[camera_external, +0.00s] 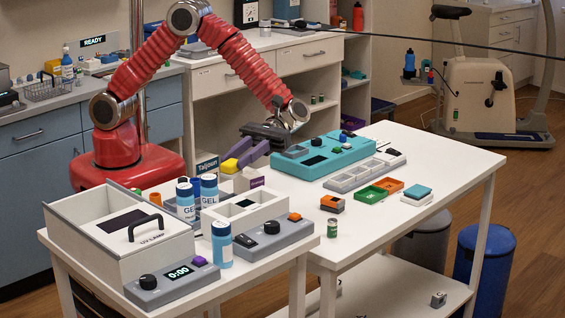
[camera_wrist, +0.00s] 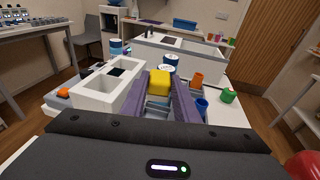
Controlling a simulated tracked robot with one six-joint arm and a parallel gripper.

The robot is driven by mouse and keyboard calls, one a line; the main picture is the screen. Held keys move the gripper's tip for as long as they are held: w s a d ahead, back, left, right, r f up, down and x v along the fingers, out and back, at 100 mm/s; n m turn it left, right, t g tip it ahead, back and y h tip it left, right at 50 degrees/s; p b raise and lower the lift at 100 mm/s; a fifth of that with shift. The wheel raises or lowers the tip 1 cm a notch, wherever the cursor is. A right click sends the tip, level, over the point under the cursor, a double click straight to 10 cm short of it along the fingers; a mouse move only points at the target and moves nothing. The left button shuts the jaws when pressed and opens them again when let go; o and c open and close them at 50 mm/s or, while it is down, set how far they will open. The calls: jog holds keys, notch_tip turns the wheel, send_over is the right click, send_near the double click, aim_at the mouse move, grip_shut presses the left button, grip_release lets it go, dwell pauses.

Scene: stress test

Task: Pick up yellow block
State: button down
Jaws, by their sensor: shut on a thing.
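The yellow block (camera_external: 229,166) is at the tips of my gripper (camera_external: 237,157), which points down to the left in the external view. In the wrist view the yellow block (camera_wrist: 158,84) sits between the two purple fingers (camera_wrist: 160,92), and the gripper is shut on it. The block appears held above the front white table's (camera_external: 296,250) back part. Its underside and any contact below are hidden.
A white two-compartment tray (camera_external: 222,217) and blue-and-white GEL bottles (camera_external: 186,200) stand close by on the front table. A white lidded box (camera_external: 90,225) is at the left.

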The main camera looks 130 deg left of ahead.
jog(key=shift+r, duration=1)
